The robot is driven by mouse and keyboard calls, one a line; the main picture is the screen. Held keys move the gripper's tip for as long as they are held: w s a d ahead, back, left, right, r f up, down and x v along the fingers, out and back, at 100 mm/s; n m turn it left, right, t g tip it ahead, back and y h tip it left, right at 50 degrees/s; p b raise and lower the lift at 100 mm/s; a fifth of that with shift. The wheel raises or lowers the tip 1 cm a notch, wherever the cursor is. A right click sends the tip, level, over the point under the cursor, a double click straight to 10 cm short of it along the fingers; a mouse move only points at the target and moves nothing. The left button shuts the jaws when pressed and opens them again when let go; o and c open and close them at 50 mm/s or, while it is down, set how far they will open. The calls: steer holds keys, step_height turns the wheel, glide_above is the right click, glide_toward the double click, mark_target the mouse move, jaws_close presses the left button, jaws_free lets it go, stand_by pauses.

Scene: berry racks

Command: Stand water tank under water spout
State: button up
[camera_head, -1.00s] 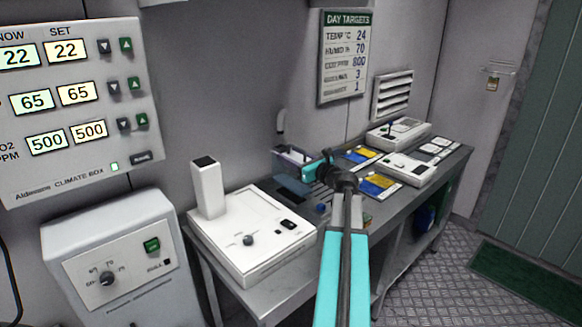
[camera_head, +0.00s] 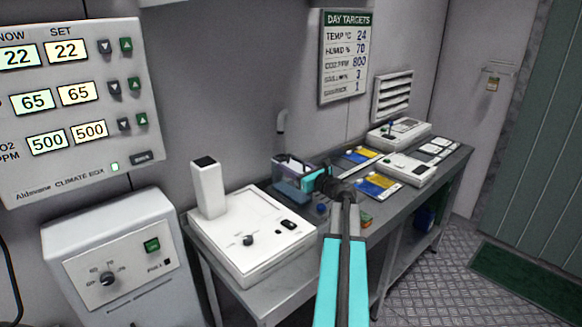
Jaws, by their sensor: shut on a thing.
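The water tank (camera_head: 284,172) is a small translucent blue-grey open box at the back of the bench, near the wall, and looks upright. My gripper (camera_head: 308,183) is at its right side and shut on it; the fingertips are partly hidden by my wrist. The water spout (camera_head: 281,122) is a short grey bent pipe on the wall. It is above the tank in the picture. I cannot tell whether the tank's base touches the bench or whether the tank is exactly under the spout.
A white device with an upright block (camera_head: 250,235) stands on the bench left of the tank. Blue and yellow cards (camera_head: 377,184) and white instruments (camera_head: 405,168) lie to the right. A climate box (camera_head: 75,110) hangs on the wall at left.

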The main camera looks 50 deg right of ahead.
steer(key=o, duration=1.6)
steer(key=shift+f, duration=0.1)
steer(key=shift+r, duration=0.2)
steer(key=s, duration=1.2)
steer(key=shift+a+b, duration=0.35)
steer(key=shift+a, duration=0.1)
steer(key=shift+s+f, duration=0.1)
steer(key=shift+s, duration=0.05)
